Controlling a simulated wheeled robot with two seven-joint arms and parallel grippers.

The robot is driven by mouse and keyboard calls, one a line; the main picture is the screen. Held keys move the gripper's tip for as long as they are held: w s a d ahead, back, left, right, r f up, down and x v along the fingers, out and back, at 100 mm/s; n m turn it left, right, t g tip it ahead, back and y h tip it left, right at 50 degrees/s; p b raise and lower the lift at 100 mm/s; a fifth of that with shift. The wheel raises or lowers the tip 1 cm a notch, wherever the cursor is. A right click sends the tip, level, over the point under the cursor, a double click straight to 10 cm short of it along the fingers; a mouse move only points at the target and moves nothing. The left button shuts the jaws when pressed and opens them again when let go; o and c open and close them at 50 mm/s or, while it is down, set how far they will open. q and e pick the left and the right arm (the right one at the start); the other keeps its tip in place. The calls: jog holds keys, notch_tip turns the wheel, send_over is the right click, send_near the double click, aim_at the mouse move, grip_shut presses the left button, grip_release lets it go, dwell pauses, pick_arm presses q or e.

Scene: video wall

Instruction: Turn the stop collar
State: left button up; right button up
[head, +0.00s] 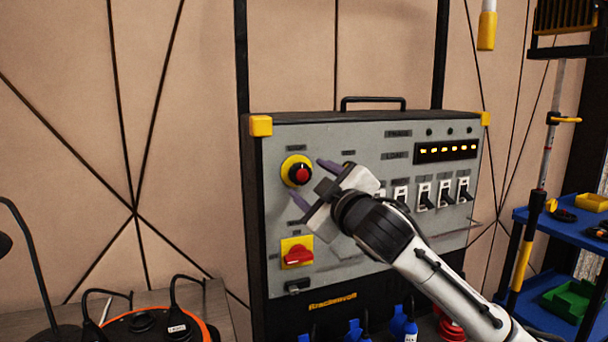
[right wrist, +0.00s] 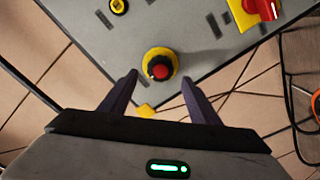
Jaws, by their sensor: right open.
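The stop collar (head: 298,171) is a dark ring around a red button on a yellow disc, at the upper left of the grey panel (head: 350,240). It also shows in the right wrist view (right wrist: 161,66), ahead of and roughly centred between my fingertips. My right gripper (head: 305,179) is open and empty, its dark fingers pointing at the collar from the right. In the head view the tips look just short of the collar, one above right and one below; the exact gap in depth is unclear. My left gripper is out of view.
A red rotary switch (head: 297,255) on a yellow plate sits below the collar. Several breaker switches (head: 424,196) and a lit indicator strip (head: 446,151) are on the right of the panel. A blue shelf (head: 560,225) stands at right. An orange-and-black device (head: 150,325) is at lower left.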

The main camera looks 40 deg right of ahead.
aim_at(302, 175)
jog(key=shift+p+x, duration=0.3)
jog(key=shift+x, duration=2)
jog(key=shift+c, duration=0.2)
jog(key=c, duration=1)
